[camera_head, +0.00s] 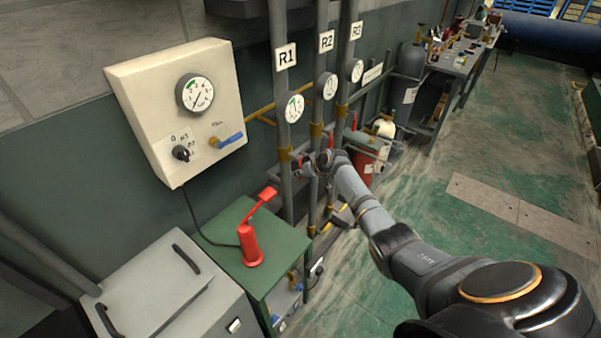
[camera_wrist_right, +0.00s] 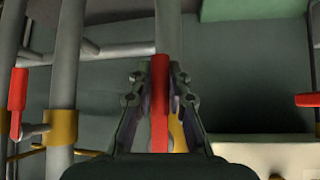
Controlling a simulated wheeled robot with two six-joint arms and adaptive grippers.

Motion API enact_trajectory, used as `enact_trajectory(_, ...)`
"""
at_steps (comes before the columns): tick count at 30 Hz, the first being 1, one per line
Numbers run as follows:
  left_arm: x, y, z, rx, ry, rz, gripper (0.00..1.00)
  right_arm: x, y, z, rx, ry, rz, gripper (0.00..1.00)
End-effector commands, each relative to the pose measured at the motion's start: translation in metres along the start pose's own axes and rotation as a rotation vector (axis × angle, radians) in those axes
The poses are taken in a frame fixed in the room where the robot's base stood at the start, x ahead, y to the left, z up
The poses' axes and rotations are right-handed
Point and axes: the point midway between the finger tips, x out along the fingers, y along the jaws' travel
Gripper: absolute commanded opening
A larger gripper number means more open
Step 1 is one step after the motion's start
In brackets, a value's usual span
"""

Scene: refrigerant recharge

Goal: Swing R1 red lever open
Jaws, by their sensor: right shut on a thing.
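The R1 pipe (camera_head: 285,120) stands first in the row of grey pipes, under its R1 sign (camera_head: 286,57) and a round gauge (camera_head: 291,107). My right gripper (camera_head: 301,165) is at the lower part of this pipe in the head view. In the right wrist view my right gripper (camera_wrist_right: 160,90) is shut on a red lever (camera_wrist_right: 160,103), which stands upright between the two fingers. This appears to be the R1 lever; in the head view the gripper mostly hides it. My left gripper is not in view.
The R2 pipe (camera_head: 319,135) and R3 pipe stand close beside R1. Another red lever (camera_wrist_right: 18,90) is at left in the wrist view. A cream gauge panel (camera_head: 150,85) and a green cabinet (camera_head: 215,228) with a red device (camera_head: 250,245) stand to the left.

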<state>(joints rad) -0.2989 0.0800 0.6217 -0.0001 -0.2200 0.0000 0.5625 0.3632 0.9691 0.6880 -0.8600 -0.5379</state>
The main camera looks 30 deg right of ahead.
Motion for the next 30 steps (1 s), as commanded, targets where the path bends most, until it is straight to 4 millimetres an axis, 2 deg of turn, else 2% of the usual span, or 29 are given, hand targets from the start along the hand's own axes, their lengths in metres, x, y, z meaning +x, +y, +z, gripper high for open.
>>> enact_trajectory(5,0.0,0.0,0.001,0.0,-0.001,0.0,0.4,0.001,-0.001,0.003,0.004,-0.006,-0.004,0.0)
enact_trajectory(6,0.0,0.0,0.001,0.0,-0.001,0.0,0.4,0.001,-0.001,0.003,0.004,-0.006,-0.004,0.2)
enact_trajectory(11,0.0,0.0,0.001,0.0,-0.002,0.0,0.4,0.001,-0.001,0.002,0.003,-0.004,-0.003,0.4)
enact_trajectory(22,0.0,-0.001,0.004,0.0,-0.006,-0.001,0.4,-0.005,0.001,0.001,0.001,-0.001,0.001,0.4)
enact_trajectory(26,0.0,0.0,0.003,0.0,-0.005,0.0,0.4,-0.022,0.001,0.001,-0.002,-0.001,0.002,0.4)
enact_trajectory(30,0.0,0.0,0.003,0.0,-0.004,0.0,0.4,-0.053,0.001,0.002,-0.003,-0.002,0.003,0.4)
